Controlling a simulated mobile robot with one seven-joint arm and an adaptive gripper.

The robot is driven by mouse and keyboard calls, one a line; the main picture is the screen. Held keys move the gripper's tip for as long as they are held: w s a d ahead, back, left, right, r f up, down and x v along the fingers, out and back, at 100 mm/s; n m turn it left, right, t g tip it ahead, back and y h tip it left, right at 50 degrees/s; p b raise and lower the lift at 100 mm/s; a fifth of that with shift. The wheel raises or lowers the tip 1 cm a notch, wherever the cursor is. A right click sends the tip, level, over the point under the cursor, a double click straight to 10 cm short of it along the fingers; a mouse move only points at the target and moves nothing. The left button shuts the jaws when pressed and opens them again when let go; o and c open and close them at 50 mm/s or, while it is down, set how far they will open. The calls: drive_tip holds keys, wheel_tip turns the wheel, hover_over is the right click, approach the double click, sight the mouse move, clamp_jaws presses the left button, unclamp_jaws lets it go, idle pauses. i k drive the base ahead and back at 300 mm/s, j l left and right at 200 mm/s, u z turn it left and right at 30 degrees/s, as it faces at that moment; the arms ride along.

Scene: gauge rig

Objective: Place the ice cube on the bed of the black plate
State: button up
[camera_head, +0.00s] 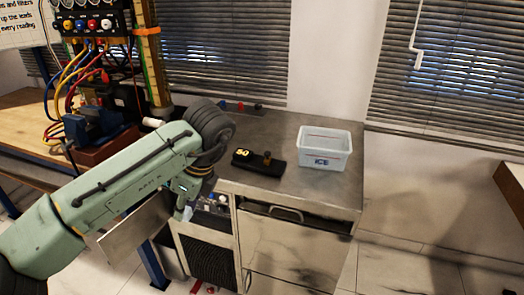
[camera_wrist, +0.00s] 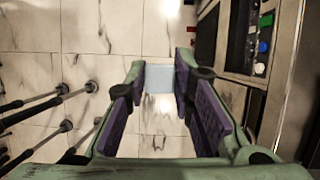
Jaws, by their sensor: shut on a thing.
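My gripper (camera_wrist: 160,82) is shut on the ice cube (camera_wrist: 160,76), a pale blue, clear block between the fingertips in the wrist view. In the head view my gripper (camera_head: 186,208) hangs in front of the counter's left front side, below the counter top. The floor shows behind the cube in the wrist view. A flat black plate (camera_head: 243,158) with a yellow "50" and a small brass-coloured knob lies on the counter, right of my arm. My gripper is apart from it and lower.
A white tub marked ICE (camera_head: 325,163) stands on the grey counter (camera_head: 300,193), right of the plate. A rig with coloured cables (camera_head: 75,75) stands at the left. Open shelves (camera_head: 212,218) with small items lie close beside my gripper. The counter's front right is clear.

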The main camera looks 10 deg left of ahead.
sight(259, 162)
drive_tip(key=i+l, duration=0.1)
drive_tip(key=i, duration=0.65)
drive_tip(key=i+l+z, duration=0.1)
drive_tip(key=i+l, duration=0.4)
drive_tip(key=i, duration=0.05)
